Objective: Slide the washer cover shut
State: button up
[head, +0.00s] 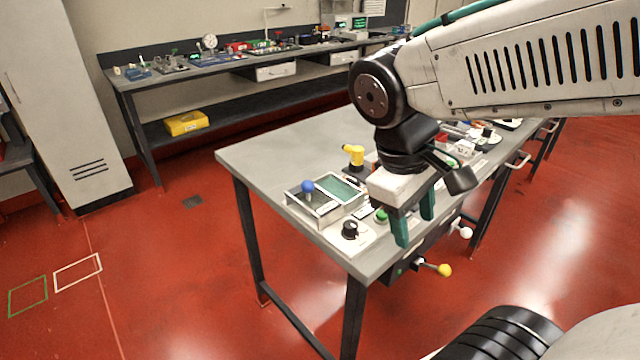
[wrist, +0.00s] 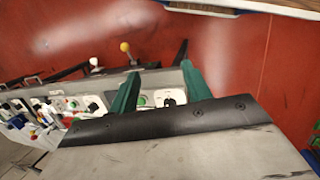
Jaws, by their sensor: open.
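A metal box (head: 322,222) stands near the front left corner of the grey table. A blue ball knob (head: 308,186) stands up over its left part, apparently the handle of the washer cover. The right part shows a green inside (head: 341,189); the cover's edges and any washers are too small to make out. My gripper (head: 414,220) is open and empty, with teal fingers pointing down. It hangs to the right of the box, apart from it, over the table's front edge. The wrist view shows both fingers (wrist: 160,85), and the box is not visible there.
A black dial on a white plate (head: 350,230) and a green button (head: 381,215) lie between box and gripper. A yellow object (head: 354,155) stands behind the box. Yellow-tipped (head: 444,270) and white-tipped levers stick out from the table's front. The table's back left is clear.

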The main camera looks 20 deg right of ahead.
jog(key=w+f+n+g+h, duration=0.1)
jog(key=w+f+n+h, duration=0.1)
jog(key=w+n+h, duration=0.45)
jog(key=n+t+h, duration=0.6)
jog(key=n+t, duration=0.5)
jog(key=n, duration=0.5)
send_near(303, 190)
jog(key=x, duration=0.4)
jog(key=shift+w+d, duration=0.15)
jog(key=shift+d, duration=0.05)
jog(key=x, duration=0.7)
jog(key=shift+c, duration=0.2)
